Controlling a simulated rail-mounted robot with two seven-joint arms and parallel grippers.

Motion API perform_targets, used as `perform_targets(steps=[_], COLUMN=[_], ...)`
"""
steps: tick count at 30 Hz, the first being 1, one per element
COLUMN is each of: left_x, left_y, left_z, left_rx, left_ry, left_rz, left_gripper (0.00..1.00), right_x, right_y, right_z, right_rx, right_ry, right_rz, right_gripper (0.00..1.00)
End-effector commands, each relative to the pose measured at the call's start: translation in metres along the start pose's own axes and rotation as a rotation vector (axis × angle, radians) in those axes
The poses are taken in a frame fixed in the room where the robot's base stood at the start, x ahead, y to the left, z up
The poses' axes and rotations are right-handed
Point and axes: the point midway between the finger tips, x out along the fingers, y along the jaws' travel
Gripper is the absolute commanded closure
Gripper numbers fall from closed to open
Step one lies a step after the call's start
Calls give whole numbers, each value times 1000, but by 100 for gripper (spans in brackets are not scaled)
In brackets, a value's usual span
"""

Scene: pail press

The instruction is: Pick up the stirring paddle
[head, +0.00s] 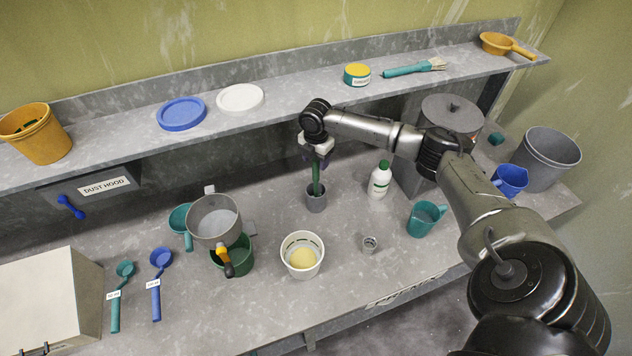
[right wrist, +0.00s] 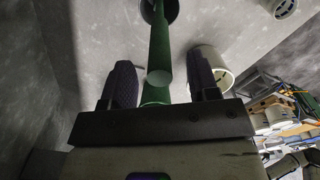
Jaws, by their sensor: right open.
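The stirring paddle (head: 316,176) is a green stick standing upright in a small grey holder (head: 316,202) on the bench, and its lower end is hidden inside. My right gripper (head: 318,160) is at the top of the paddle's handle, pointing down. In the right wrist view the green handle (right wrist: 161,45) runs between the two open dark fingers of the right gripper (right wrist: 161,78), with gaps visible on both sides. My left gripper is not in view.
A white bottle (head: 379,180) and a teal jug (head: 425,218) stand to the right of the holder. A white pail (head: 302,268) with yellow contents is in front. A shelf (head: 300,96) runs behind, close to my right wrist.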

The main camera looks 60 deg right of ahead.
Motion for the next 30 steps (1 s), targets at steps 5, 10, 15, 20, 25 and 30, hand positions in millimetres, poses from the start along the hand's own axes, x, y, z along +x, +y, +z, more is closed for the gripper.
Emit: perform_targets(steps=[5,10,15,20,25,30], left_x=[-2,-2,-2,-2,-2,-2], left_y=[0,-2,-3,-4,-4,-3], left_z=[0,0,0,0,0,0], left_rx=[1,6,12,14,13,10], left_ry=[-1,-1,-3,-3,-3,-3], left_rz=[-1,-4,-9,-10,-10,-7], left_gripper=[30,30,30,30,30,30], right_x=[16,19,19,19,19,19], right_y=[0,0,0,0,0,0], right_z=[0,0,0,0,0,0], right_rx=[1,1,0,0,0,1], right_ry=[0,-1,-1,-1,-1,-1], right_rz=[1,1,1,1,1,1], right_gripper=[45,45,48,63,80,96])
